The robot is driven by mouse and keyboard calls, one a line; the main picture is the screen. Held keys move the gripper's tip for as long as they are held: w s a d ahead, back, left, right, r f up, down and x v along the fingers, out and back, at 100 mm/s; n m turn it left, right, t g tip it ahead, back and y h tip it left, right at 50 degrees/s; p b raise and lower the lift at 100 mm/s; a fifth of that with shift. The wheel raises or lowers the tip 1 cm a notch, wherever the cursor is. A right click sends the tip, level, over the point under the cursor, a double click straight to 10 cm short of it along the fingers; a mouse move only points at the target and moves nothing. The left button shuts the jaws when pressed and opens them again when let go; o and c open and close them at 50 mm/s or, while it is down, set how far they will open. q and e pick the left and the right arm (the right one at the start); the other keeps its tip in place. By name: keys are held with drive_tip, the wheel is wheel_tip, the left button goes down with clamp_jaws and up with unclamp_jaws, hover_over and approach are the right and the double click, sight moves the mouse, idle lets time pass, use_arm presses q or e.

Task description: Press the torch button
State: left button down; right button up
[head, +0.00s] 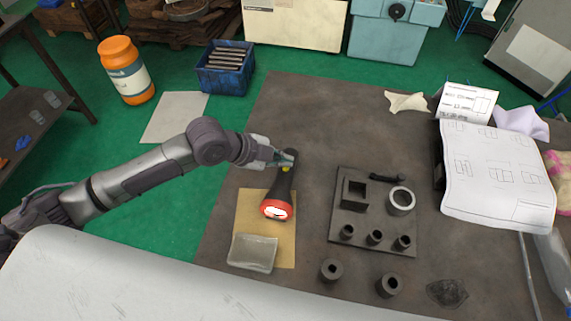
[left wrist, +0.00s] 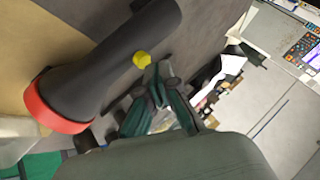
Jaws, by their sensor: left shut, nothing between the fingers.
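A black torch (head: 283,186) with a red-orange rim stands out on the dark table, its head lying over a tan sheet. Its yellow button (head: 286,169) is on the upper side of the handle. In the left wrist view the torch (left wrist: 105,62) fills the upper left, with the yellow button (left wrist: 142,60) on its edge. My left gripper (head: 286,160) is shut and empty, its tips close to the button. In the left wrist view the tips (left wrist: 158,75) are just below the button; I cannot tell whether they touch it. My right gripper is out of view.
A clear tray (head: 252,253) sits on the tan sheet (head: 247,214) near the torch head. A dark plate (head: 345,239) with several fixtures lies to the right. Papers (head: 498,180) are further right. Bare table (head: 310,110) lies behind the torch.

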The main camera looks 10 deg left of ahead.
sight(283, 168)
use_arm(q)
drive_tip(key=shift+r+p, duration=2.15)
drive_tip(key=shift+r, duration=0.6)
drive_tip(key=shift+s+f, duration=0.1)
